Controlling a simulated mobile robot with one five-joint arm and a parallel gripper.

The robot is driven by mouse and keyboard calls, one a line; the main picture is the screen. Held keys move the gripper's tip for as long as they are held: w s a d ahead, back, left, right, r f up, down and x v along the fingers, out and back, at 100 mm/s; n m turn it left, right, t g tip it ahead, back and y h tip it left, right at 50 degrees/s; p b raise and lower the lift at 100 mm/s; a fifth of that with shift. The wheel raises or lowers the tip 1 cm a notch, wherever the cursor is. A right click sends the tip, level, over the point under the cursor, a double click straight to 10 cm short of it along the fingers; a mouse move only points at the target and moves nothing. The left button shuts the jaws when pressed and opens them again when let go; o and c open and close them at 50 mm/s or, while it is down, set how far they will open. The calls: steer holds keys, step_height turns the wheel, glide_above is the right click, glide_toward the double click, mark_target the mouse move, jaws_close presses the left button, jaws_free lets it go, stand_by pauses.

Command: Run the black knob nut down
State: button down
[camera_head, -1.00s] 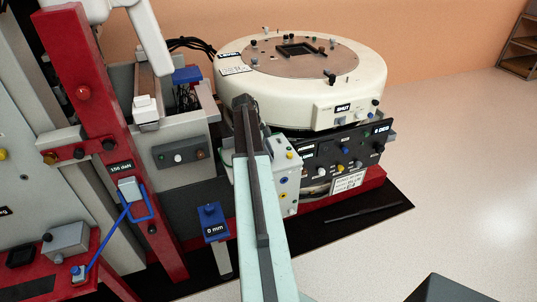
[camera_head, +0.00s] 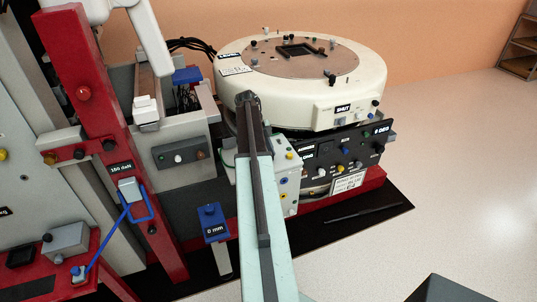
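Several small black knobs stand around the metal top plate (camera_head: 270,62) of the round cream drum. One black knob (camera_head: 330,77) is at the plate's front edge and another (camera_head: 254,43) is at its back left. I cannot tell which is the black knob nut. My arm reaches up the middle of the view, and its dark far end (camera_head: 248,99) lies in front of the drum's left side. My gripper's fingers cannot be made out there, nor whether they hold anything. The arm covers part of the drum's lower left side.
A black control panel (camera_head: 350,150) and a white box (camera_head: 287,185) with coloured knobs sit below the drum. A red upright (camera_head: 90,110) and a grey unit (camera_head: 180,180) stand to the left. A blue block (camera_head: 212,222) marked 0 mm is left of my arm. The floor (camera_head: 460,190) at right is open.

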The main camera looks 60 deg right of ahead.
steer(key=shift+w, duration=0.3)
steer(key=c, duration=1.1)
jaws_free()
steer(key=shift+s, duration=0.1)
steer(key=p+v, duration=0.7)
steer(key=shift+r, duration=0.4)
steer(key=shift+a, duration=0.1)
